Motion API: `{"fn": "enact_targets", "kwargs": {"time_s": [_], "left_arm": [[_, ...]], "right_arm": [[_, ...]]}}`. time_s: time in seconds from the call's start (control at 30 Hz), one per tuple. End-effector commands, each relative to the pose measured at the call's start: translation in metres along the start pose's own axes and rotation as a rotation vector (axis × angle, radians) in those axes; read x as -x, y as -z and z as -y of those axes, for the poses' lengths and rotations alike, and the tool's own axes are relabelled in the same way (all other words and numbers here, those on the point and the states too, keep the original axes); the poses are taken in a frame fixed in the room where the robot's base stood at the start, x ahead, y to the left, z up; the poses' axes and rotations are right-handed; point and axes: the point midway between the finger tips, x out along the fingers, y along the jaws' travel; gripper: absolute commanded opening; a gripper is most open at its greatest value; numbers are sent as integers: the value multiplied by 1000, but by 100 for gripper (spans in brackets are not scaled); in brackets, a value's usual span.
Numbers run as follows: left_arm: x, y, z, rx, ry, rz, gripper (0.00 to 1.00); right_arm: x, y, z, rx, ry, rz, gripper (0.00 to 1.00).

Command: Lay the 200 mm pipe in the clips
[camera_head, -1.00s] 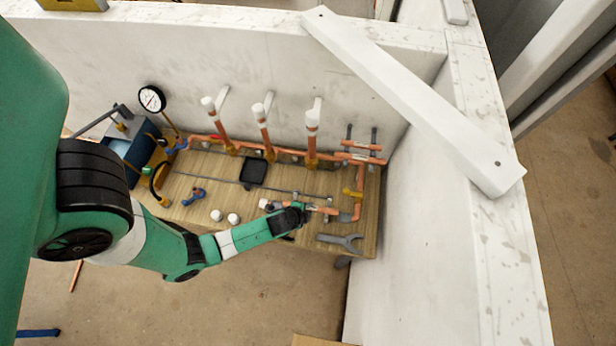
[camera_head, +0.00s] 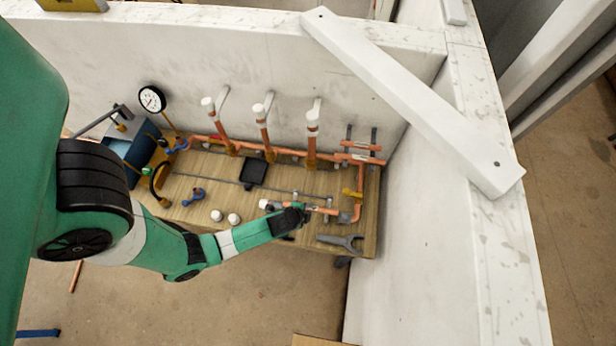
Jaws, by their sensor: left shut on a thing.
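My left gripper (camera_head: 302,208) comes in from the left and is shut on a copper pipe (camera_head: 322,210) low over the front right of the wooden board. The pipe lies roughly left to right, with a white end (camera_head: 264,204) showing left of the gripper. Its right end is close to a copper elbow (camera_head: 345,217); I cannot tell whether they touch. A small grey clip (camera_head: 328,203) shows by the pipe; whether the pipe sits in it is too small to tell. The gripper hides the middle of the pipe. My right gripper is not in view.
Three white-capped risers (camera_head: 264,130) stand along the back wall. Copper pipes (camera_head: 360,158) rest on pegs at the back right. A grey wrench (camera_head: 340,242), two white caps (camera_head: 225,217), a black tray (camera_head: 253,172) and a gauge (camera_head: 152,99) are around the board.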

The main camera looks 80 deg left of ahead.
Motion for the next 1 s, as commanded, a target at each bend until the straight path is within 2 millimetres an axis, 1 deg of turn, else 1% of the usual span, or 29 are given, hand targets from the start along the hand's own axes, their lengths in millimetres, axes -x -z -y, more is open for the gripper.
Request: {"fn": "enact_targets", "kwargs": {"time_s": [0.4,1.0], "left_arm": [[-12,-3,-7,0,1,-1,0],[-14,-4,-9,0,1,0,0]], "right_arm": [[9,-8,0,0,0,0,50],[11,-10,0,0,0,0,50]]}}
